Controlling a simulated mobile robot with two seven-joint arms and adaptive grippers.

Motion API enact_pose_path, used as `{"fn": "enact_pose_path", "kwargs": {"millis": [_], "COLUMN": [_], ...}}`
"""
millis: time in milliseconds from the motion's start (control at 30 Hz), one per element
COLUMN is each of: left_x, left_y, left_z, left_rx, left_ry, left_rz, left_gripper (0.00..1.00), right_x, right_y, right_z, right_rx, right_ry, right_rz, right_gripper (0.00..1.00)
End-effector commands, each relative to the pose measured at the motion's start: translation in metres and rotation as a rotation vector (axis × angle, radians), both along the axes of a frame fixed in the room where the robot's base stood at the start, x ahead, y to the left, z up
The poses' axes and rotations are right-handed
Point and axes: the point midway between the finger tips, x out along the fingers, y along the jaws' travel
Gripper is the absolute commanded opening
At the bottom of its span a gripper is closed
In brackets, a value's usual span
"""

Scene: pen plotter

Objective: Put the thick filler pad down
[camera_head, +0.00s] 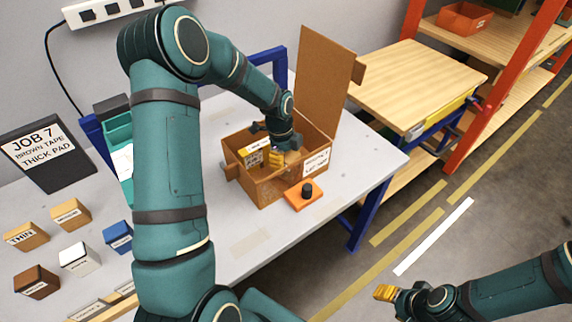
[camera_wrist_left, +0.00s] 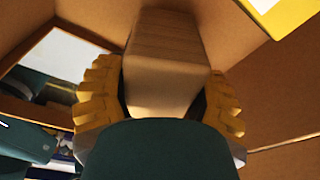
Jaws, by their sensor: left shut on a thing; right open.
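The thick filler pad (camera_wrist_left: 165,70) is a tan block between the yellow fingers of my left gripper (camera_wrist_left: 163,98) in the left wrist view. My left gripper (camera_head: 277,156) reaches down into the open cardboard box (camera_head: 268,190) in the head view, shut on the pad. The pad is hidden there by the gripper and box walls. I cannot tell whether it touches the box floor. A yellow item (camera_head: 252,152) lies in the box beside the gripper; it also shows in the left wrist view (camera_wrist_left: 264,4). My right gripper (camera_head: 385,292) is open and empty, over the floor.
The box's tall flap (camera_head: 325,80) stands up at the back. An orange block with a black knob (camera_head: 304,195) sits before the box. Several small labelled blocks and a job sign (camera_head: 42,150) stand at the table's left. A wooden-topped bench (camera_head: 415,80) is beyond.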

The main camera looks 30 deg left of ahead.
Motion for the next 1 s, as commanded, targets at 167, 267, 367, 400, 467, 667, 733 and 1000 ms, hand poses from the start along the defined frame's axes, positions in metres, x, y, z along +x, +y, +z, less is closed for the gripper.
{"fn": "enact_pose_path", "kwargs": {"millis": [167,267,367,400,467,667,733,1000], "left_x": [0.000,0.000,0.000,0.000,0.000,0.000,0.000,0.000], "left_y": [0.000,0.000,0.000,0.000,0.000,0.000,0.000,0.000], "left_z": [-0.021,-0.020,-0.019,-0.020,-0.022,-0.022,-0.022,-0.017], "left_rx": [0.001,0.001,0.001,0.001,0.001,0.000,0.000,0.001], "left_ry": [0.000,-0.001,-0.001,-0.001,0.000,0.000,0.000,-0.001], "left_rz": [0.000,0.000,0.000,0.000,0.000,0.000,0.000,0.000], "left_gripper": [0.22,0.22,0.22,0.22,0.22,0.94,0.94,0.94], "right_x": [0.001,0.001,0.001,0.001,0.001,0.001,0.001,0.001], "right_y": [0.000,0.000,0.000,0.000,0.000,0.000,0.000,0.000], "right_z": [-0.004,-0.004,-0.004,-0.004,-0.005,-0.005,-0.005,-0.002], "right_rx": [0.000,0.000,0.000,0.000,0.000,0.000,0.000,0.000], "right_ry": [-0.003,-0.003,-0.003,-0.003,-0.003,-0.004,-0.004,-0.003], "right_rz": [-0.001,-0.001,-0.001,-0.001,-0.001,-0.001,-0.001,-0.001], "right_gripper": [0.55,0.55,0.55,0.55,0.55,0.55,0.55,0.55]}}
